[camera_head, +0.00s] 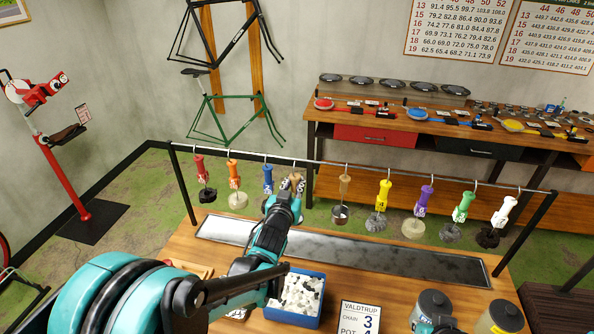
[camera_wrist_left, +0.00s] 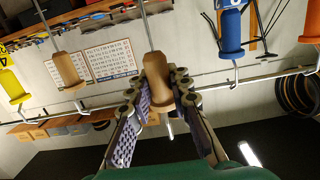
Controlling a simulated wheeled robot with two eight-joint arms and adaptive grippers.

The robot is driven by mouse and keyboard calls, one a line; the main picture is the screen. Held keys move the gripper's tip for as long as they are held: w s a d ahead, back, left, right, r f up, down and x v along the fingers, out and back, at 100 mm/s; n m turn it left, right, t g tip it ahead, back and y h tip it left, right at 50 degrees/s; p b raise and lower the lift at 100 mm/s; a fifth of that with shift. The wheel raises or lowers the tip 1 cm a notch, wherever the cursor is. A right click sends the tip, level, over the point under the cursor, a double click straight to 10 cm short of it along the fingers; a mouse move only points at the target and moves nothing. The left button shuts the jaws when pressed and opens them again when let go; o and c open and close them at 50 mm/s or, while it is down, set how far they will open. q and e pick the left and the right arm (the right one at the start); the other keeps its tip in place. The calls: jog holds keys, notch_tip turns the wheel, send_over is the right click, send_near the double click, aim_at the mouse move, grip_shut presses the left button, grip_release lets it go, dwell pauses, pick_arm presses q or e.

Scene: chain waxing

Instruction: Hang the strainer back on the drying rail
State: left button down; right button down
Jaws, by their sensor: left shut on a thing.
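My left gripper (camera_head: 293,184) is shut on a wooden-handled tool, which I take to be the strainer, close to the drying rail (camera_head: 400,171). In the left wrist view its tan handle (camera_wrist_left: 157,83) sits between the two fingers (camera_wrist_left: 160,100), with a thin metal rod running from it. Its far end is out of view or hidden by my arm. I cannot tell whether its hook is on the rail. A teal and dark part at the bottom edge of the head view looks like my right gripper (camera_head: 437,326), mostly cut off.
A tan-handled tool with a metal cup (camera_head: 341,213) hangs right of my gripper, and the blue-handled tool (camera_head: 268,181) hangs close on its left. Several other coloured handles hang along the rail. Below are a drip tray (camera_head: 400,260), a blue bin (camera_head: 318,281) and a sign (camera_head: 360,317).

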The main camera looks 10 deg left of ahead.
aim_at(294, 189)
pick_arm(q)
jog(key=shift+w, duration=0.6)
jog(key=shift+w+f+b, duration=0.3)
jog(key=shift+w+f, duration=0.05)
jog(key=shift+w, duration=0.35)
jog(key=shift+w+f+b, duration=0.25)
jog(key=shift+w+f, duration=0.1)
jog(key=shift+w, duration=0.4)
jog(key=shift+w+f+b, duration=0.3)
jog(key=shift+w+f, duration=0.05)
jog(key=shift+w, duration=0.35)
jog(key=c, duration=1)
grip_release()
jog(key=shift+c, duration=0.2)
jog(key=shift+s+r+p, duration=0.2)
jog(key=shift+s+r, duration=0.05)
jog(key=shift+s, duration=1.6)
jog(key=shift+s+r+p, duration=0.2)
jog(key=shift+s, duration=1.6)
jog(key=shift+s+r+p, duration=0.2)
jog(key=shift+s+r, duration=0.05)
jog(key=shift+s, duration=1.6)
